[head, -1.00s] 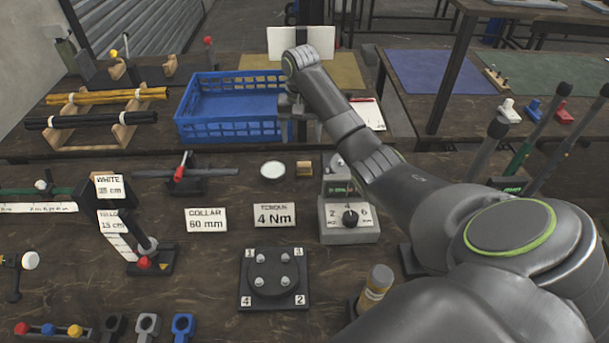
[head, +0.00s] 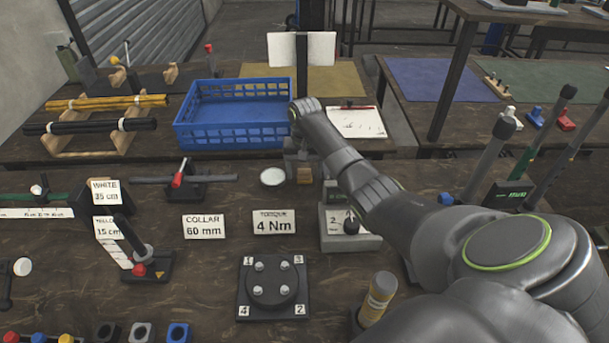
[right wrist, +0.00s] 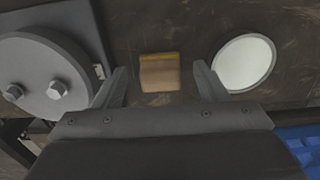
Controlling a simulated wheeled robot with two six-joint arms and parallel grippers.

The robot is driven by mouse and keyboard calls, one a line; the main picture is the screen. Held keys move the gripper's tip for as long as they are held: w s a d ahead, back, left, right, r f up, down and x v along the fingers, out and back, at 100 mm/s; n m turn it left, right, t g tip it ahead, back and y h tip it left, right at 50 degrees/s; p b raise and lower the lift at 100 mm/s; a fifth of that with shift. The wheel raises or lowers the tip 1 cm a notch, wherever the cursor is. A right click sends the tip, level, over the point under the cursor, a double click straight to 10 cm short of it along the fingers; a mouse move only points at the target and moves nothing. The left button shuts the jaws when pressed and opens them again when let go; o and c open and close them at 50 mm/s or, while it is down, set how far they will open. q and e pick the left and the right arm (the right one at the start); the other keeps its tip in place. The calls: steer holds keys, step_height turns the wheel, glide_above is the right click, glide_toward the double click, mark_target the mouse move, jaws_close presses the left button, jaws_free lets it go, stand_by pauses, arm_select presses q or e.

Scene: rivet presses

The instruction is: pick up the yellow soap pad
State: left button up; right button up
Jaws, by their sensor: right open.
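The soap pad (head: 304,175) is a small tan block on the bench, right of a round white disc; my right gripper partly covers it in the head view. In the right wrist view the pad (right wrist: 159,75) shows a yellow strip along its upper edge. My right gripper (head: 298,168) is above and just behind it. In the right wrist view my right gripper (right wrist: 160,82) is open, with the pad seen between its two fingers and nothing held. I cannot tell the height left between fingers and pad. My left gripper is not in view.
The white disc (right wrist: 243,63) lies close beside one finger. A blue basket (head: 233,138) stands behind. A torque box (head: 350,236) with a knob is at the front right, and a bolted round plate (head: 273,285) is in front. Label cards (head: 274,222) stand between.

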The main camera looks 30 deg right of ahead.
mark_target(304, 170)
steer(key=shift+f, duration=0.35)
steer(key=shift+c, duration=0.5)
steer(key=c, duration=1)
steer(key=shift+o, duration=0.2)
steer(key=shift+r, duration=0.15)
step_height(304, 170, up, 10)
steer(key=shift+f, duration=0.1)
